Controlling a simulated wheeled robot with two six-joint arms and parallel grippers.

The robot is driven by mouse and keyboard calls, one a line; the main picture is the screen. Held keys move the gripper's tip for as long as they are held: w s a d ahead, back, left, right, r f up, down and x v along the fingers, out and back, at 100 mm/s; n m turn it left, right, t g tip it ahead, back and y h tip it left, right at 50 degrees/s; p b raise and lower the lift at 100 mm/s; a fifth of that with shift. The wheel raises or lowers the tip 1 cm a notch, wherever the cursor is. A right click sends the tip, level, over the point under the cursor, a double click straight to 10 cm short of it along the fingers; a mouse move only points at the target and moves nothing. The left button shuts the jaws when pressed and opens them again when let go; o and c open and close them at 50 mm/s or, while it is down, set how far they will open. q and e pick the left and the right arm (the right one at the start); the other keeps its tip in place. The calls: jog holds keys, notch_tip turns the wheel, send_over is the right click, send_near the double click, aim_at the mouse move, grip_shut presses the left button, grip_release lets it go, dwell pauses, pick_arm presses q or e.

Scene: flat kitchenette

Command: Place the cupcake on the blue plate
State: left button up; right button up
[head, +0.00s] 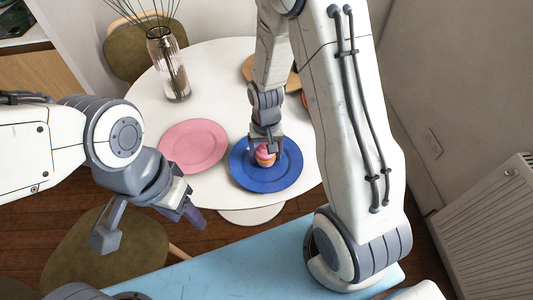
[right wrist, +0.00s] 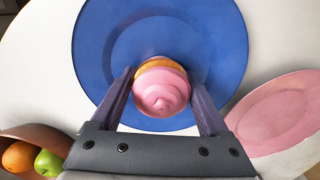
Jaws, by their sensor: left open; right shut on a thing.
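The cupcake (head: 265,157), with pink frosting and an orange-yellow base, is at the middle of the blue plate (head: 243,178) in the head view. My right gripper (head: 266,150) is shut on the cupcake from above. In the right wrist view the cupcake (right wrist: 161,88) sits between the two fingers, over the blue plate (right wrist: 220,45). I cannot tell whether its base touches the plate. My left gripper (head: 149,222) is open and empty, in front of the table at the left.
A pink plate (head: 194,146) lies left of the blue plate on the round white table (head: 205,62). A glass vase (head: 169,66) with stems stands at the back left. A bowl (right wrist: 50,135) holds an orange (right wrist: 19,156) and a green apple (right wrist: 47,162).

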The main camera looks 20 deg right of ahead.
aim_at(264, 147)
jog(key=shift+f, duration=0.2)
jog(key=o, duration=0.6)
jog(key=shift+c, duration=0.2)
jog(key=r, duration=0.8)
jog(key=r+p, duration=0.1)
jog(key=r, duration=0.3)
jog(key=shift+s+a+r, duration=0.1)
jog(key=shift+a+r, duration=0.2)
jog(key=s+a+r+n, duration=0.3)
jog(key=s+a+n, duration=0.2)
jog(key=s, duration=0.4)
jog(key=s+a+r+n+y, duration=0.1)
jog(key=s+a+r+n, duration=0.3)
jog(key=s+a, duration=0.3)
jog(key=s+n, duration=0.1)
jog(key=s, duration=0.1)
jog(key=shift+s+n, duration=0.3)
jog(key=shift+s, duration=0.1)
